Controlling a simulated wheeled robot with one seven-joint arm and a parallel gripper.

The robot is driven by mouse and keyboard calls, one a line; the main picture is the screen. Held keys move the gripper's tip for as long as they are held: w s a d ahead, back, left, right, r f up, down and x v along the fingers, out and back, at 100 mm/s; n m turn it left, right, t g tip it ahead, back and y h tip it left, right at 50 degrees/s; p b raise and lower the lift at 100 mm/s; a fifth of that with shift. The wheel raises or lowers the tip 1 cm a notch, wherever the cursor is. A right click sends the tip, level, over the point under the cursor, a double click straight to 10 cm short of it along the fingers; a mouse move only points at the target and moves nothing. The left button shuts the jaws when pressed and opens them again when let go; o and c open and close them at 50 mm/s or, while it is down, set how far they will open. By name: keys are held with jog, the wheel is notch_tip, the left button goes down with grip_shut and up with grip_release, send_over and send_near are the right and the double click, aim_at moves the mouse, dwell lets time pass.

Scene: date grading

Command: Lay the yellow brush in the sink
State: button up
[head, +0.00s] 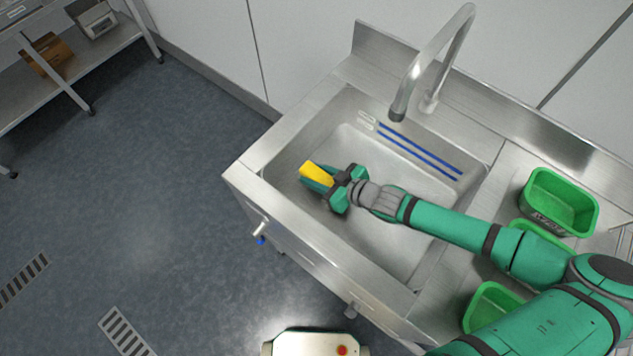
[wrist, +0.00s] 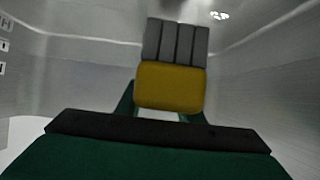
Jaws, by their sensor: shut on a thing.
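The yellow brush (head: 317,173) is at the end of my gripper (head: 322,183), over the left part of the steel sink (head: 400,240). In the wrist view, the brush (wrist: 170,87) shows its yellow block with a grey ridged part beyond it, between the green fingers. My gripper (wrist: 158,112) is shut on the brush. The sink walls surround the brush in the wrist view. I cannot tell whether the brush touches the sink floor.
A curved faucet (head: 437,60) stands at the sink's back edge. Two blue lines (head: 420,152) run along the back wall of the basin. Green bins (head: 558,202) stand on the counter to the right. A shelf (head: 70,75) is at the far left. The basin in front of my arm is clear.

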jog(key=shift+w+d+f, duration=0.1)
jog(key=shift+w+f, duration=0.05)
jog(key=shift+f, duration=2.4)
jog(key=o, duration=1.1)
jog(key=shift+d+f, duration=0.1)
jog(key=shift+d, duration=0.05)
jog(key=shift+a, duration=0.2)
